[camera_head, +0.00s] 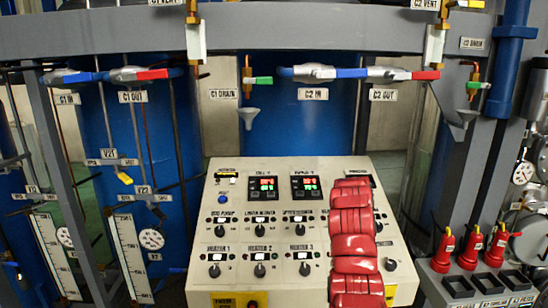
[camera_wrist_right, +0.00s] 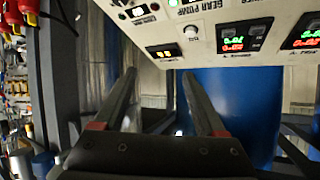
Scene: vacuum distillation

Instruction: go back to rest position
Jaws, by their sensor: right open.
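My right gripper (camera_wrist_right: 159,88) is open and empty in the right wrist view, its two dark fingers apart with nothing between them. The sloped cream control panel (camera_head: 234,235) stands in the middle of the head view. In the wrist view the panel (camera_wrist_right: 172,28) appears upside down at the top right, beyond the fingertips and apart from them. My red right arm rises from the bottom of the head view in front of the panel and hides part of its right side. The right gripper's fingers do not show clearly there. My left gripper is in neither view.
Blue vessels stand behind the panel, one on the left (camera_head: 150,200) and one in the middle (camera_head: 318,125). A grey beam (camera_head: 300,28) crosses above, with colored valve handles (camera_head: 318,72) below it.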

